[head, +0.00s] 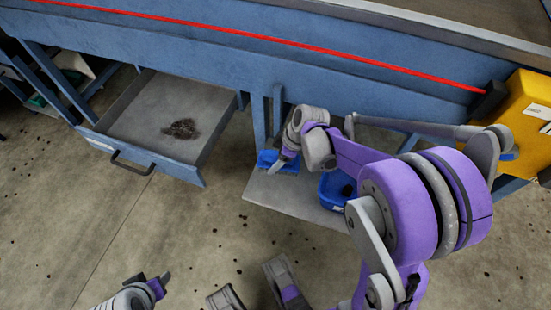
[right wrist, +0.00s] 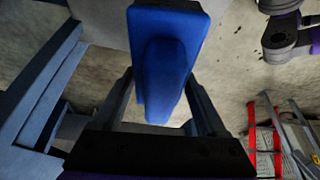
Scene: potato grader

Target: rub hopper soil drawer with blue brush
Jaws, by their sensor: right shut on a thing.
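The soil drawer (head: 160,110) is pulled out under the blue machine at the left of the head view. It has a grey floor, a blue front and a dark handle (head: 132,163). A dark patch of soil (head: 181,129) lies on its floor. My right gripper (head: 287,158) is shut on the blue brush (head: 270,157), to the right of the drawer and apart from it. In the right wrist view the brush (right wrist: 168,65) sits between the fingers. My left gripper (head: 160,284) is low at the bottom left; its jaw opening is unclear.
A grey shelf (head: 285,194) lies below my right gripper, with a blue bin (head: 334,193) holding something dark. The blue machine frame (head: 257,115) has legs between drawer and shelf. A yellow box (head: 525,110) is at right. Open floor (head: 60,220) lies before the drawer.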

